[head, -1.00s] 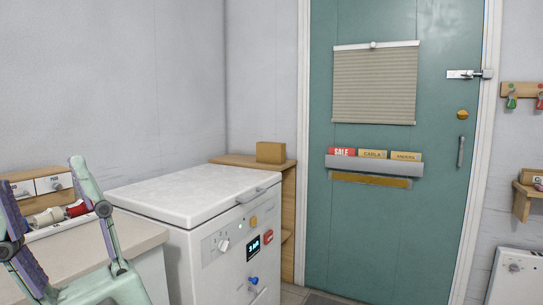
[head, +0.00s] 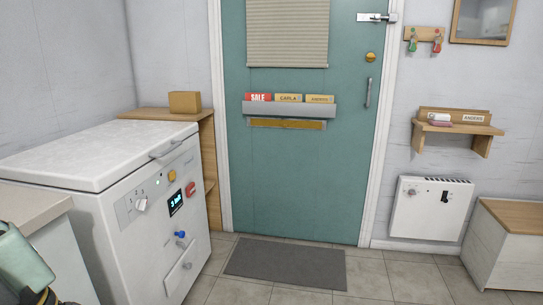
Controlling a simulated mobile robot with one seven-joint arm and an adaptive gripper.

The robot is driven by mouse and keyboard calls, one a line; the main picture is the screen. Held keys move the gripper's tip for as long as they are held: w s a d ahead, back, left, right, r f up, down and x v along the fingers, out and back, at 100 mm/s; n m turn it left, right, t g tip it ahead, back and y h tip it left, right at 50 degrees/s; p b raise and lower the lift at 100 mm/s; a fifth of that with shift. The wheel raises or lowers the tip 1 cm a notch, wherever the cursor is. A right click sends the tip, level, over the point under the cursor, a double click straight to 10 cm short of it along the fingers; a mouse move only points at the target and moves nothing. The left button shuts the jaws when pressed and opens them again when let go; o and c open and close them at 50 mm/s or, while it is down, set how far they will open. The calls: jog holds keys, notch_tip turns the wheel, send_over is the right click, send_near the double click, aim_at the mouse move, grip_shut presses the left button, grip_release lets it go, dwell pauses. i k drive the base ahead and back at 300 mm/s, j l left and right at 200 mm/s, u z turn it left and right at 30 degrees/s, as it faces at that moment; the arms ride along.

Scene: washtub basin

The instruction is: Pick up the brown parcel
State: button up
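The brown parcel (head: 184,102) is a small box. It sits on top of the wooden shelf unit (head: 152,114) in the corner, behind the white chest appliance and left of the teal door. My gripper shows only in part at the lower left edge of the head view, as a pale green piece with dark parts below it. It is well short of the parcel and apart from it. Its fingertips are out of the frame, so whether it is open or shut cannot be seen.
The white chest appliance (head: 105,160) stands between my gripper and the parcel. A counter (head: 28,208) is at the left edge. A grey mat (head: 286,263) lies before the teal door (head: 300,190). A wall heater (head: 430,208) and a bench (head: 508,245) are right. The tiled floor is mostly clear.

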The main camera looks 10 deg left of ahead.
aim_at(189, 103)
jog(key=i+j+u, duration=0.1)
jog(key=i, duration=0.45)
jog(key=i+u, duration=0.1)
jog(key=i, duration=0.5)
jog(key=i+u, duration=0.1)
jog(key=i, duration=0.45)
jog(key=i+u, duration=0.1)
jog(key=i, duration=0.5)
jog(key=i+l+u, duration=0.1)
jog(key=i, duration=0.45)
jog(key=i+l+u, duration=0.15)
jog(key=i, duration=0.45)
jog(key=i+l+u, duration=0.1)
jog(key=i+l, duration=0.15)
jog(key=i, duration=0.3)
